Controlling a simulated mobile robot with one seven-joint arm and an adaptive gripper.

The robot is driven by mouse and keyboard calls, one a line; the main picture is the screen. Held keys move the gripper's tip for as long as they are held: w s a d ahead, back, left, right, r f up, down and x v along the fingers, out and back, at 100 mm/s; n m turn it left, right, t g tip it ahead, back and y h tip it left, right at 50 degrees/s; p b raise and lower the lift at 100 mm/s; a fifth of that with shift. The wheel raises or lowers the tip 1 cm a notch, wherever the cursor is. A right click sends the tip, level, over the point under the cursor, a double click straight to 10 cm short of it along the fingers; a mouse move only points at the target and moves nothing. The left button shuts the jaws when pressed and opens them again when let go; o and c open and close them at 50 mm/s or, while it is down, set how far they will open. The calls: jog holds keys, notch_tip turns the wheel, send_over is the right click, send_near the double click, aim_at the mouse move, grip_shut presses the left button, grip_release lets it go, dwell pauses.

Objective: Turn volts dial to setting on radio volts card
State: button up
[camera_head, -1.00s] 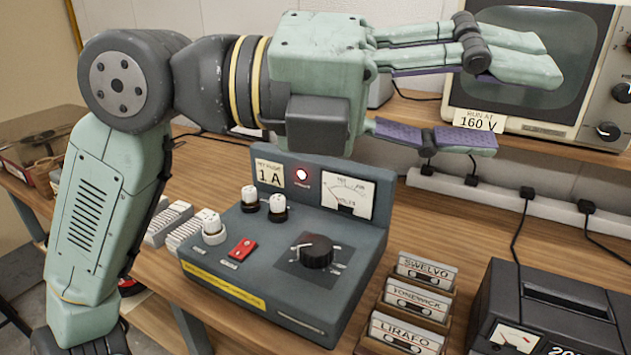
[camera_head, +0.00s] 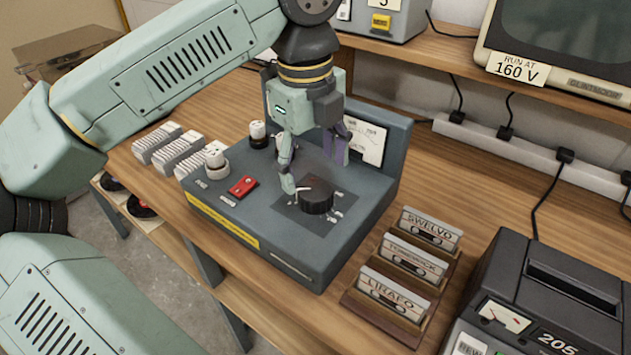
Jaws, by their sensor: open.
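The volts dial, a black round knob (camera_head: 317,196), sits on a dark plate on top of the grey-blue control unit (camera_head: 240,225). My gripper (camera_head: 314,170) points down just above and behind the dial, with its fingers apart and nothing held. One fingertip comes close to the dial's left side; I cannot tell whether it touches. I cannot identify a radio volts card.
White knobs and a red switch (camera_head: 242,187) stand left of the dial. Labelled cassettes (camera_head: 412,262) in a wooden rack are to the right, beside a black device marked "205" (camera_head: 545,295). A power strip (camera_head: 540,150) runs along the back. Bare wood lies between.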

aim_at(315, 190)
jog(key=shift+w+d+f+p, duration=0.1)
jog(key=shift+d+f+p, duration=0.1)
jog(key=shift+f, duration=1.15)
jog(key=shift+d+f+p, duration=0.1)
jog(key=shift+f+p, duration=0.1)
jog(key=shift+f, duration=1.15)
jog(key=shift+c, duration=0.5)
jog(key=shift+a, duration=0.1)
jog(key=c, duration=1.1)
